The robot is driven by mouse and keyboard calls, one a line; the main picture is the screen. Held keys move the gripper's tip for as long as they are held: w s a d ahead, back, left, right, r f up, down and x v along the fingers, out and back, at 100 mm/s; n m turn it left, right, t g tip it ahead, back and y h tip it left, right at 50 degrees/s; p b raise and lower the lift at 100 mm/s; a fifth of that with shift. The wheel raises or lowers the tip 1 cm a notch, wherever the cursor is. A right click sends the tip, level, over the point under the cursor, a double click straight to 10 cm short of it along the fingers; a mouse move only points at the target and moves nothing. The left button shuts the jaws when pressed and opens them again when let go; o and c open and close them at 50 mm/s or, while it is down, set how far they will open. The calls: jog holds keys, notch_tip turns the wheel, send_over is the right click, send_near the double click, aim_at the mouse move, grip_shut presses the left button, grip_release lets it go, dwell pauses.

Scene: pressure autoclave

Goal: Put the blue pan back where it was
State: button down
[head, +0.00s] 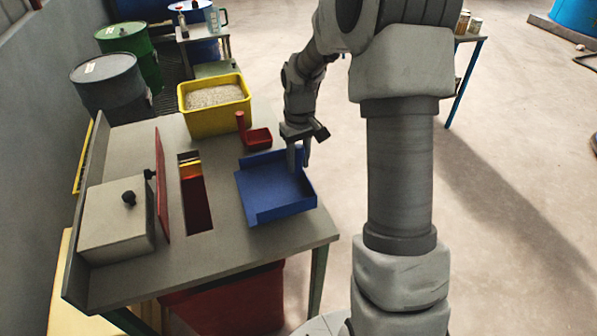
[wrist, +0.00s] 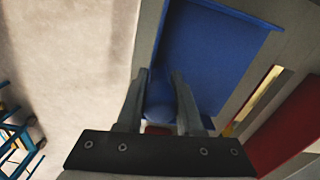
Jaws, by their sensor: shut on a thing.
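The blue pan (head: 272,192) is at the right part of the grey workbench, a flat square tray with low walls on some sides. It also shows in the wrist view (wrist: 215,50). My gripper (head: 299,160) is at the pan's far right corner, pointing down. In the wrist view its two fingers (wrist: 161,80) stand on either side of a rounded blue handle and are shut on it. The pan looks level and at or very close to the bench top; I cannot tell whether it touches. Part of its far right side is hidden by my gripper.
A slot (head: 196,192) in the grey workbench (head: 225,222) lies left of the pan, beside an upright red panel (head: 162,182) and a grey box (head: 116,220). A small red scoop (head: 257,138) and a yellow bin of pale grains (head: 214,118) stand behind. The bench's right edge is close.

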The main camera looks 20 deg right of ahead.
aim_at(299, 176)
jog(key=shift+f, duration=1.85)
jog(key=shift+f+b, duration=0.15)
jog(key=shift+b, duration=0.2)
jog(key=c, duration=0.5)
grip_release()
jog(key=shift+c, duration=0.2)
